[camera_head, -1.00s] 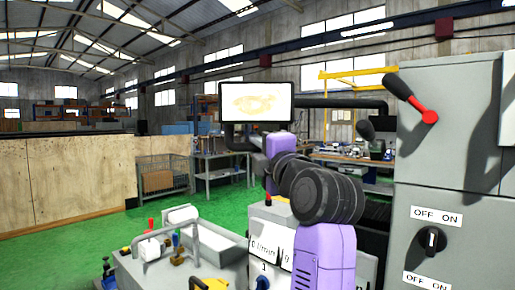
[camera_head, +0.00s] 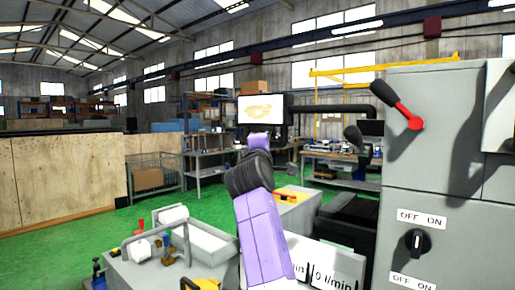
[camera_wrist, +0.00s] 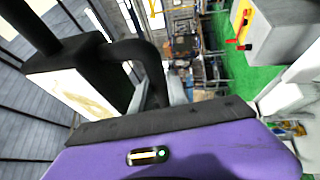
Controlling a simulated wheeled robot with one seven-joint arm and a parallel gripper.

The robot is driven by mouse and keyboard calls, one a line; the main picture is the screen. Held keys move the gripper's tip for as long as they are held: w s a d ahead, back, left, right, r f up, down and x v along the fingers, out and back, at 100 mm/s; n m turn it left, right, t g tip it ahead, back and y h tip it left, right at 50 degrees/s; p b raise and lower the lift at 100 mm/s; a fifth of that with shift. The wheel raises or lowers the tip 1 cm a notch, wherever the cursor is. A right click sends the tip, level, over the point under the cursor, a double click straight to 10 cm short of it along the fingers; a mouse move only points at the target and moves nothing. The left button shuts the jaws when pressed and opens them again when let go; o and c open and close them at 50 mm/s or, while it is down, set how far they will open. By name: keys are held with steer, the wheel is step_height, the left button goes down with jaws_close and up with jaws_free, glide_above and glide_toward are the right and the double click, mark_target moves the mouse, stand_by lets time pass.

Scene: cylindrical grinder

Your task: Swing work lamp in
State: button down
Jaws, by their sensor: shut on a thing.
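A black-framed panel (camera_head: 261,109) with a bright white face and a yellow-brown pattern hangs on a black tube arm (camera_head: 335,108). I cannot tell for certain that it is the work lamp. In the wrist view the panel's face (camera_wrist: 85,97) is close, at the left. A curved black handle (camera_wrist: 148,62) loops from its casing in front of my gripper (camera_wrist: 150,98). My gripper is shut on this handle. The fingertips are mostly hidden. In the head view, my purple wrist is just below the panel.
A grey cabinet (camera_head: 435,160) with a red-black lever (camera_head: 402,108) and OFF/ON switches stands at the right. A grey machine part (camera_head: 165,265) with small valves is at the front left. Workbenches stand behind. Green floor (camera_head: 85,235) is open at the left.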

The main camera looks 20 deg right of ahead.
steer(key=shift+w+d+f+m+g+h+b, duration=0.1)
steer(key=shift+w+d+m+g+h, duration=0.2)
steer(key=shift+d, duration=0.25)
steer(key=shift+w+d+r+m+g+h+b, duration=0.15)
steer(key=shift+w+d+m+h, duration=0.15)
steer(key=shift+d, duration=0.2)
steer(key=shift+w+d+f+m+g+h+b, duration=0.1)
steer(key=shift+w+d+f+m+g+h, duration=0.1)
steer(key=shift+w+d+g+h, duration=0.25)
steer(key=shift+s+d, duration=0.15)
steer(key=shift+d, duration=0.05)
steer(key=shift+d, duration=0.15)
steer(key=c, duration=1.3)
jaws_free()
steer(key=shift+d, duration=0.1)
steer(key=shift+a, duration=0.25)
steer(key=shift+s+a, duration=0.2)
steer(key=b+v, duration=0.2)
steer(key=v, duration=0.5)
